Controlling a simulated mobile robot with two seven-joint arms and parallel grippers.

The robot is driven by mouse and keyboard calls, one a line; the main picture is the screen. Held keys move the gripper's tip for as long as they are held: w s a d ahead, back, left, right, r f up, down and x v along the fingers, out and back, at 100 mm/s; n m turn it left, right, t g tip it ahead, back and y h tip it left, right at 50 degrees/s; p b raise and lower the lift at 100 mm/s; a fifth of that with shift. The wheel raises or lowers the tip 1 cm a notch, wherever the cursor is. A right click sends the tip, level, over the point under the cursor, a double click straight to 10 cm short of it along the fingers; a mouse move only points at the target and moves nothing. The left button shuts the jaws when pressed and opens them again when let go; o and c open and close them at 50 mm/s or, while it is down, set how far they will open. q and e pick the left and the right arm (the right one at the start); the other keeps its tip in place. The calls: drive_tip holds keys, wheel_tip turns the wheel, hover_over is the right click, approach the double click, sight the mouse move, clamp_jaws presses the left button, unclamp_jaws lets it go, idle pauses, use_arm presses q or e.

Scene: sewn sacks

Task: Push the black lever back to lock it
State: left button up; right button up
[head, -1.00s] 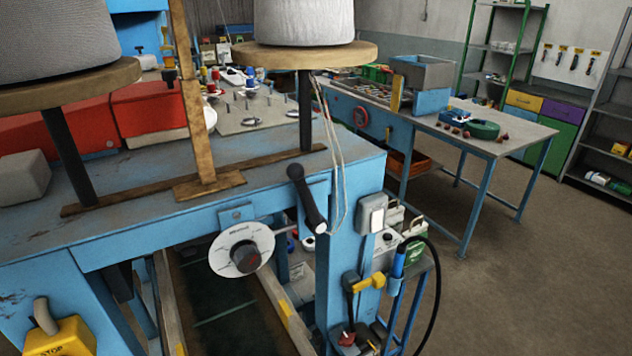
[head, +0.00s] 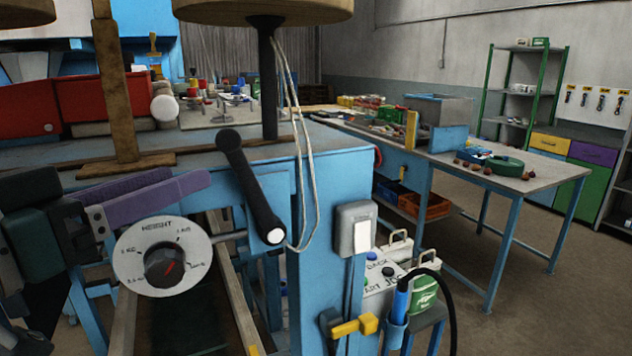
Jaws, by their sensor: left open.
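The black lever (head: 252,190) is mounted at the front corner of the blue bench. Its rounded knob is up and to the left, and its lower end with a pale pivot is down and to the right, so it stands tilted. My left gripper (head: 188,178), with purple fingers, comes in from the left, in front of the bench edge and just above the height dial. Its jaws are open and empty, and its fingertips are apart from the lever, a little left of it. My right gripper is not in view.
The white height dial (head: 163,256) sits just below my left fingers. Pale threads (head: 300,150) hang close to the lever's right. A grey switch box (head: 356,229) is on the blue post. A wooden disc (head: 262,10) stands above the lever on a black post.

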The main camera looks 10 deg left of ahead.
sight(226, 153)
use_arm(q)
drive_tip(key=p+x, duration=0.1)
drive_tip(key=x, duration=0.2)
drive_tip(key=p+x, duration=0.1)
drive_tip(key=x, duration=0.1)
drive_tip(key=p+x, duration=0.1)
drive_tip(key=x, duration=0.2)
drive_tip(key=shift+w+r, duration=0.35)
drive_tip(key=shift+w, duration=0.05)
drive_tip(key=shift+w+d+f, duration=0.1)
drive_tip(key=shift+w+d, duration=0.2)
drive_tip(key=shift+w, duration=0.2)
drive_tip(key=shift+c, duration=0.4)
clamp_jaws()
drive_tip(key=shift+r, duration=0.25)
